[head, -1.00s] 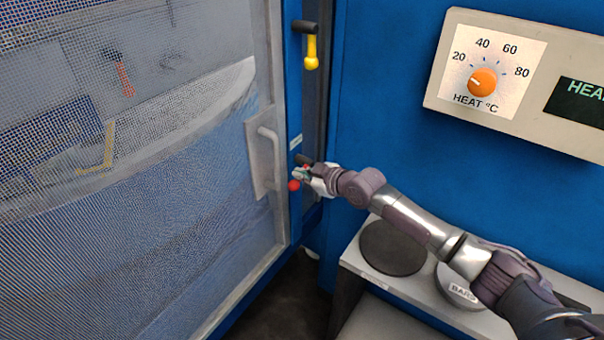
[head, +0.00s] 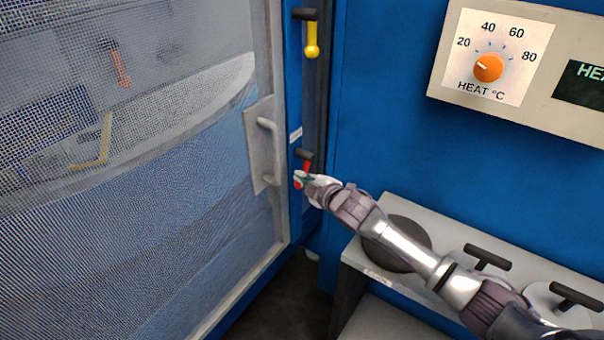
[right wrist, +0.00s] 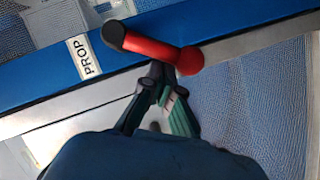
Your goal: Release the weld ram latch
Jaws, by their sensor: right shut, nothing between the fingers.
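A red lever (head: 306,167) with a ball end and a black pivot sits on the blue post beside the mesh door. In the right wrist view the red lever (right wrist: 150,48) lies across the picture, its ball at the right end, near a white label reading PROP (right wrist: 83,57). A yellow lever (head: 312,38) hangs straight down from a black pivot higher on the post. No label naming the weld ram latch is readable. My right gripper (head: 303,180) is shut and empty at the red lever's ball end; its fingertips (right wrist: 168,80) look close below the lever; contact is unclear. My left gripper is out of view.
The mesh door (head: 262,150) with a grey handle (head: 268,150) stands left of the post. A heat dial panel (head: 488,68) is on the blue wall at right. A bench (head: 365,262) with round plates and black T-handles lies below my right arm.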

